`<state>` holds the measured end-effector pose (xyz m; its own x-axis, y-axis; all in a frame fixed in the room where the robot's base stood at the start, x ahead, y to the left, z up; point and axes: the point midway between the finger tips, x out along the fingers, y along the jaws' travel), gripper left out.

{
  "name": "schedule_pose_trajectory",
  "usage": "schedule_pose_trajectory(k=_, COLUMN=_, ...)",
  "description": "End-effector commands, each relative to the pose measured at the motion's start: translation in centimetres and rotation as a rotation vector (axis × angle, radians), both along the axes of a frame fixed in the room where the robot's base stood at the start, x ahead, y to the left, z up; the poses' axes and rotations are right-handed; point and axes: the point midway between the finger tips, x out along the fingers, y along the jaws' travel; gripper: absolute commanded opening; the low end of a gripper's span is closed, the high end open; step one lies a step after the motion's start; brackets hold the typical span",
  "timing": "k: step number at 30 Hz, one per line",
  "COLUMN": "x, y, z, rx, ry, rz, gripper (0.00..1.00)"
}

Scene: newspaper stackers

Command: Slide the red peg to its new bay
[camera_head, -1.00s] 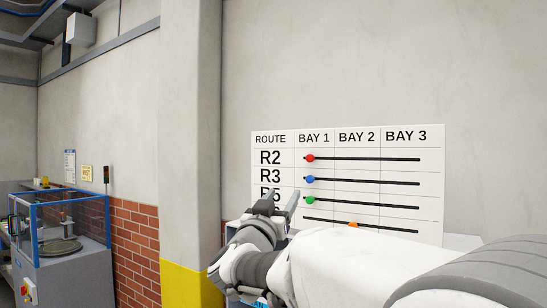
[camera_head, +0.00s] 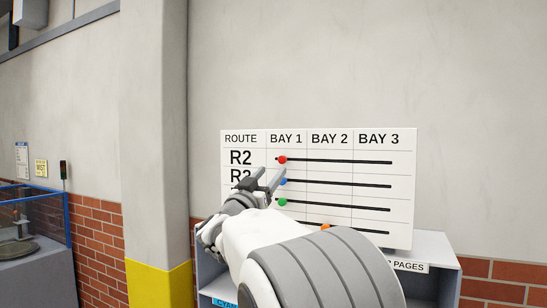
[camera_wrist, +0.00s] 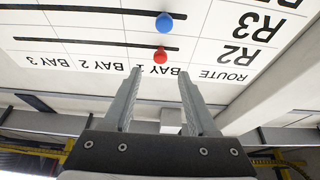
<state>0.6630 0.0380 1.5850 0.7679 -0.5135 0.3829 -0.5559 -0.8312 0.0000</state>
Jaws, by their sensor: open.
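The red peg (camera_head: 282,159) sits at the left end of the top slot, in the R2 row under BAY 1 on the white route board (camera_head: 400,235). In the wrist view the red peg (camera_wrist: 160,55) appears upside down, beyond my fingertips and between their lines. My gripper (camera_head: 268,178) is open and empty, in front of the board near the R3 label, a little below and left of the red peg in the head view. It does not touch the peg. In the wrist view its two fingers (camera_wrist: 160,78) point toward the board.
A blue peg (camera_head: 282,181) and a green peg (camera_head: 282,202) sit under BAY 1 in the slots below. An orange peg (camera_head: 325,227) sits lower, partly behind my arm. A grey shelf unit (camera_head: 445,260) stands below the board. The wall above is clear.

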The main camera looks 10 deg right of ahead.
Motion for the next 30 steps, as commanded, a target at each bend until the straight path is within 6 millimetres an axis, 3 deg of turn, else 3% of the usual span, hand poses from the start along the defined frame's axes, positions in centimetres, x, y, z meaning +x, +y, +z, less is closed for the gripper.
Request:
schedule_pose_trajectory(k=9, x=4.1, y=-2.8, z=2.2, rx=0.0, ry=0.0, rz=-0.001, gripper=0.58)
schedule_pose_trajectory(k=22, x=4.9, y=-3.3, z=2.4, rx=0.0, ry=0.0, rz=0.001, gripper=0.58)
schedule_pose_trajectory(k=30, x=4.9, y=-3.2, z=2.4, rx=0.0, ry=0.0, rz=0.001, gripper=0.11)
